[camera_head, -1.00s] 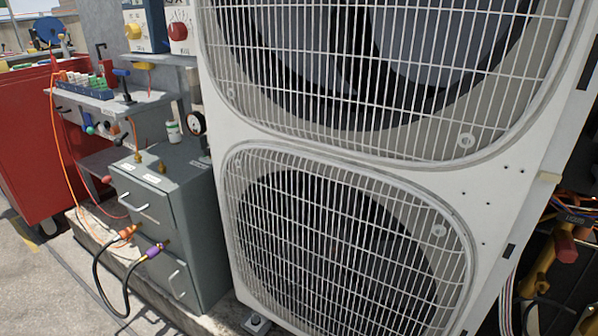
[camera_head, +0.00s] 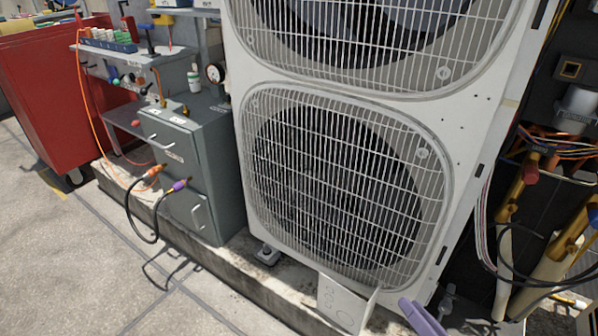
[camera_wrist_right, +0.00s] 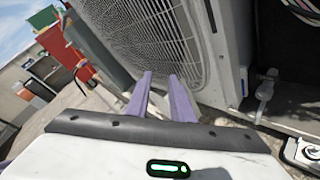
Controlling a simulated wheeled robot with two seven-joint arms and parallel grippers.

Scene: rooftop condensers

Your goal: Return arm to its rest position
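My right gripper shows in the right wrist view (camera_wrist_right: 160,76) as two purple fingers held apart, with nothing between them. They point toward the white condenser unit's grille. In the head view only a purple piece of the right gripper (camera_head: 422,318) shows at the bottom edge, in front of the unit's lower right corner. The white condenser unit (camera_head: 468,130) with two round fan grilles stands in the middle. It also fills the top middle of the right wrist view (camera_wrist_right: 222,50). My left gripper is in neither view.
A grey cabinet (camera_head: 217,150) with hoses stands left of the condenser. A red cabinet (camera_head: 40,100) is further left. A bent white panel (camera_head: 342,305) sits at the condenser's foot. Pipes and wires (camera_head: 510,200) crowd the right. Paved floor (camera_head: 80,270) at lower left is largely clear.

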